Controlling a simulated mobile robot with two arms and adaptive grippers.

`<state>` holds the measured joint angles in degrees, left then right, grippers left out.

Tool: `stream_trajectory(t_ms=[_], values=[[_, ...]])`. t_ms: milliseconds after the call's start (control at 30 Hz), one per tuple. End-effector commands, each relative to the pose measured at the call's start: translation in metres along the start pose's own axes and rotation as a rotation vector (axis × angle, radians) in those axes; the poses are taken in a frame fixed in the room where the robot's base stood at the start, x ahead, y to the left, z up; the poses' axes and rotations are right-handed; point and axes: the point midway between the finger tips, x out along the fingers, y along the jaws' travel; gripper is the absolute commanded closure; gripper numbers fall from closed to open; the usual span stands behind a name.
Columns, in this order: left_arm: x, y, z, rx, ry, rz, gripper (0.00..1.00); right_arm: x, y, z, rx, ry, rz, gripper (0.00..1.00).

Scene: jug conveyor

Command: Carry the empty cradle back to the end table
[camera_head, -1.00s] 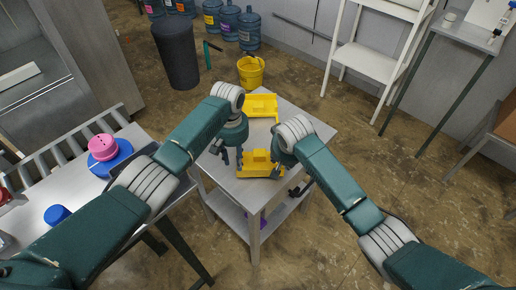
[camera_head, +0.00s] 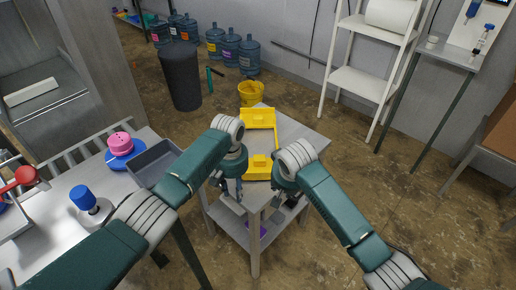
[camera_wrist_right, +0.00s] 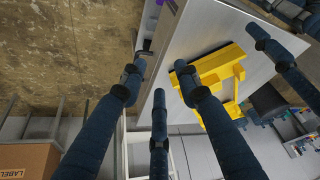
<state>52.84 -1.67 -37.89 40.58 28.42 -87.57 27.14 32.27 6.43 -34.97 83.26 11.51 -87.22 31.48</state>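The yellow cradle (camera_head: 258,118) rests on the grey top of the end table (camera_head: 304,135). Its near part (camera_head: 258,163) lies between and just beyond my two wrists, and a thin yellow bar runs along its right side. The cradle looks empty. My left gripper (camera_head: 230,190) is at the table's near left edge, fingers apart, with nothing in them. My right gripper (camera_head: 287,197) is near the table's right edge. In the right wrist view its fingers are spread and empty, and the cradle (camera_wrist_right: 218,68) lies beyond them, apparently untouched.
A yellow bucket (camera_head: 251,93) stands on the floor behind the table. A left-hand table (camera_head: 125,187) holds a grey bin (camera_head: 153,163) and blue and pink items. A white shelf rack (camera_head: 358,82) stands at the back right. The floor to the right is open.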

Motion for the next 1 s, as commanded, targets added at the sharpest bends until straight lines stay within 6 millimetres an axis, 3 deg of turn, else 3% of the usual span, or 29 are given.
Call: stream_trajectory(t_ms=[200,400,1000], values=[[0.0,0.0,0.0,0.0,0.0,0.0,0.68,-0.047,0.0,-0.004,0.0,0.005,-0.002,0.68],[0.0,0.0,0.0,0.0,0.0,0.0,0.68,-0.072,0.0,-0.005,0.001,0.003,-0.001,0.68],[0.001,0.001,0.001,0.002,-0.001,0.002,0.68,-0.077,0.0,-0.004,0.0,0.001,-0.001,0.68]])
